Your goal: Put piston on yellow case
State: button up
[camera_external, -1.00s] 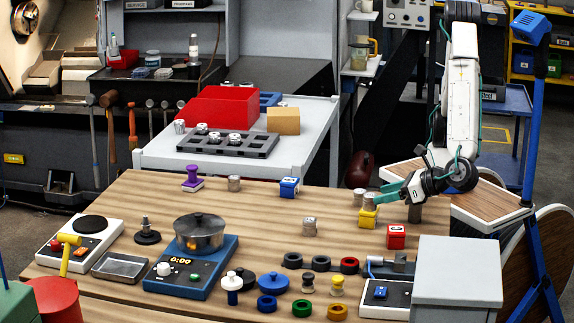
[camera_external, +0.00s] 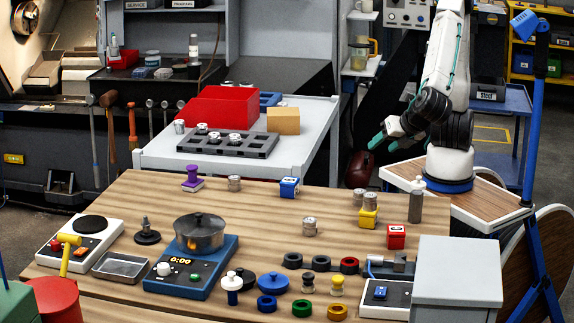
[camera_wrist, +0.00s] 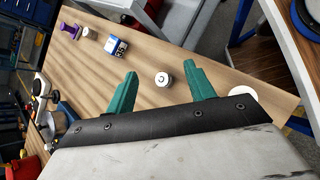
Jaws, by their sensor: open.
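The yellow case (camera_external: 368,218) stands on the right part of the wooden table. A small silver piston (camera_external: 370,202) sits upright on top of it. My gripper (camera_external: 386,143) is raised above and behind the case, apart from it, with its teal fingers open and empty. The yellow case does not show in the wrist view.
Other pistons stand at mid-table (camera_external: 309,226) and near the purple part (camera_external: 192,178). A blue case (camera_external: 289,187), a red case (camera_external: 396,236) and a grey bottle (camera_external: 416,203) stand nearby. Rings, a scale and a grey box (camera_external: 458,275) fill the front.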

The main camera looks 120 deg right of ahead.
jog(key=s+d+r+m+y, duration=0.2)
jog(key=s+d+m+y, duration=0.2)
jog(key=s+m, duration=0.3)
jog(key=s+d+r+m+y, duration=0.2)
jog(key=s+d+m+y, duration=0.2)
jog(key=s+m, duration=0.4)
jog(key=shift+s+m+y, duration=0.3)
jog(key=shift+s+y, duration=0.2)
jog(key=shift+s, duration=0.1)
